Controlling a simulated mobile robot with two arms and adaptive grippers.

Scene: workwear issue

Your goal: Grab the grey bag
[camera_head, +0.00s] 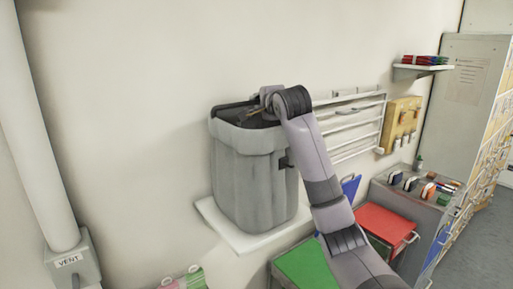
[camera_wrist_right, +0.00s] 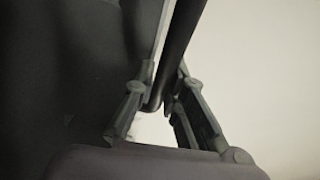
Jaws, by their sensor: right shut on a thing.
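The grey bag (camera_head: 248,178) stands upright on a white wall shelf (camera_head: 242,239), with its dark top open. My right arm reaches over from the lower right, and my right gripper (camera_head: 262,113) is at the bag's top, partly hidden by its own wrist. In the right wrist view my right gripper (camera_wrist_right: 163,92) has its two fingers on either side of a dark strap-like part (camera_wrist_right: 181,42) of the bag. It is shut on that part. My left gripper is not in view.
A vent pipe (camera_head: 38,120) runs down the wall at left. A white wall rack (camera_head: 350,125) is behind my arm. Below are a green lid (camera_head: 305,265), a red lid (camera_head: 385,222) and a grey cabinet (camera_head: 405,195) with small items on top. The wall above the bag is clear.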

